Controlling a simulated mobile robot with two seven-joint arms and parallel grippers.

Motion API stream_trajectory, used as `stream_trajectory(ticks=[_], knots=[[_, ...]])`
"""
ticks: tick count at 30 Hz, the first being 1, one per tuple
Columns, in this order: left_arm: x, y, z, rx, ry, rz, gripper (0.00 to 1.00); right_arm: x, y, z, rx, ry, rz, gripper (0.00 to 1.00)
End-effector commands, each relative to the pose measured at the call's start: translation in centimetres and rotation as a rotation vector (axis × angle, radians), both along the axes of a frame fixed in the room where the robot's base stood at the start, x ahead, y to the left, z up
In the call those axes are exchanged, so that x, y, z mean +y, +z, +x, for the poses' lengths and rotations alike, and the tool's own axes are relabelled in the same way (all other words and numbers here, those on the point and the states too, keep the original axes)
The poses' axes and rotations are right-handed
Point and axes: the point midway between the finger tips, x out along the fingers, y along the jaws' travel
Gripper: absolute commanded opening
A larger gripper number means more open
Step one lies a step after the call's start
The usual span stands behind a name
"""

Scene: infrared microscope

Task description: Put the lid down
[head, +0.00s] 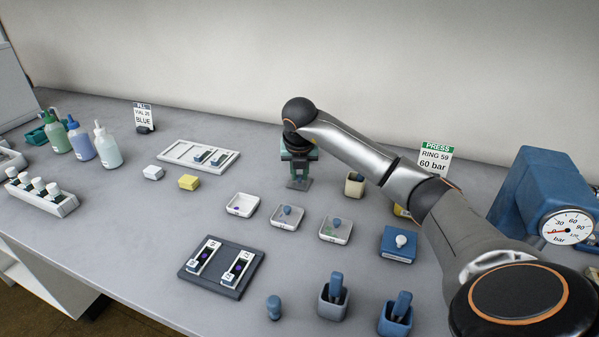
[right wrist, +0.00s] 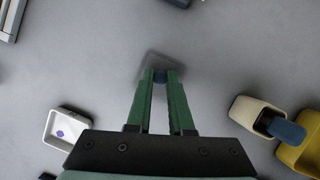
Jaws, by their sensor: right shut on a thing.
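My right gripper (head: 298,172) reaches down over the back middle of the table. In the right wrist view its green fingers (right wrist: 160,80) are shut on a small blue knob. A flat grey square piece, which looks like the lid (right wrist: 158,61), shows at the fingertips around that knob. In the head view the lid (head: 299,184) shows as a dark grey square just below the fingers. I cannot tell whether it touches the table. My left gripper is not in view.
A white slide tray (head: 180,151) lies left of the gripper. White dishes (head: 243,205) stand in front, and a beige pot (head: 354,186) stands to the right. A dark slide holder (head: 221,267), a blue box (head: 397,245) and a blue press (head: 545,190) stand farther out.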

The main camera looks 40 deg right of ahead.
Motion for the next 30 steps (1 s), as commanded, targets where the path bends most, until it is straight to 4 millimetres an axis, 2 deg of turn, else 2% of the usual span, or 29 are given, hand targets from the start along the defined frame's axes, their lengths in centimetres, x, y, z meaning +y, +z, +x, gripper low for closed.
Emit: stream_trajectory(ticks=[6,7,14,24,30], knots=[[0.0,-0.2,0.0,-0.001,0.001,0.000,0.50,0.0,-0.3,0.0,0.001,0.000,0.001,0.00],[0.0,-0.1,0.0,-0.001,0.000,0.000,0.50,0.0,-0.2,0.0,0.000,0.000,0.000,0.23],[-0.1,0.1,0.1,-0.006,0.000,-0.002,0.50,0.0,-0.1,0.0,0.001,0.000,0.001,0.48],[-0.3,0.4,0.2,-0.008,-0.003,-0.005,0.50,0.1,0.5,-0.1,-0.001,0.000,0.000,0.48],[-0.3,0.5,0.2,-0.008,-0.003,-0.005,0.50,1.0,3.7,-1.0,-0.006,0.001,-0.001,0.48]])
